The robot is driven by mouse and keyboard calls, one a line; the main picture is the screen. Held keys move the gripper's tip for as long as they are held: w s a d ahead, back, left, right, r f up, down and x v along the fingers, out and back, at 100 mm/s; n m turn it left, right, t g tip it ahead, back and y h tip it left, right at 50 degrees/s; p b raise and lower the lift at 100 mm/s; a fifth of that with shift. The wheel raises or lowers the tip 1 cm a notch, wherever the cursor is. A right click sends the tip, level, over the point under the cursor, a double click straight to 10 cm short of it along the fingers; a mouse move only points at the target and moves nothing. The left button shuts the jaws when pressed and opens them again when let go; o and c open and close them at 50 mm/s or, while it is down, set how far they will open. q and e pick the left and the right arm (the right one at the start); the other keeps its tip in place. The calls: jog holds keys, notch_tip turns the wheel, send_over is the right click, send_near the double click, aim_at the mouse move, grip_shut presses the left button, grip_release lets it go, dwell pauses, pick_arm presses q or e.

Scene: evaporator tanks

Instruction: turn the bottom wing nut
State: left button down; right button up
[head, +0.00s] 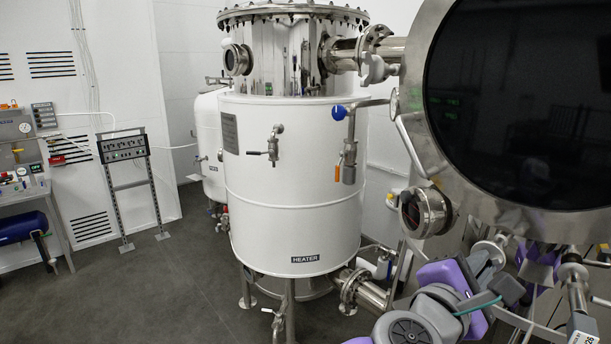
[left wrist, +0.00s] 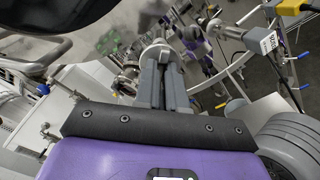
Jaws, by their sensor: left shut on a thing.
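The bottom wing nut (left wrist: 155,50) is a pale metal piece at the fingertips in the left wrist view, largely hidden between them. In the head view, the metal fitting (head: 486,246) under the big round door shows beside the fingers. My left gripper (head: 496,254) reaches up from the lower right of the head view, below the door's rim. Its two grey fingers (left wrist: 160,68) are close together and shut on the wing nut. I cannot make out my right gripper in either view.
The large round door (head: 520,100) with dark glass hangs just above my left gripper. A small sight glass (head: 424,212) sits at its lower left. A white heater tank (head: 290,190) stands left of it. Pipes and a tagged fitting (head: 578,290) crowd the lower right. Floor at left is clear.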

pick_arm(q)
jog(key=shift+n, duration=1.1)
jog(key=shift+n+b, duration=0.5)
jog(key=shift+n, duration=0.6)
jog(key=shift+n, duration=0.7)
jog(key=c, duration=1.1)
grip_release()
jog(key=shift+c, duration=0.2)
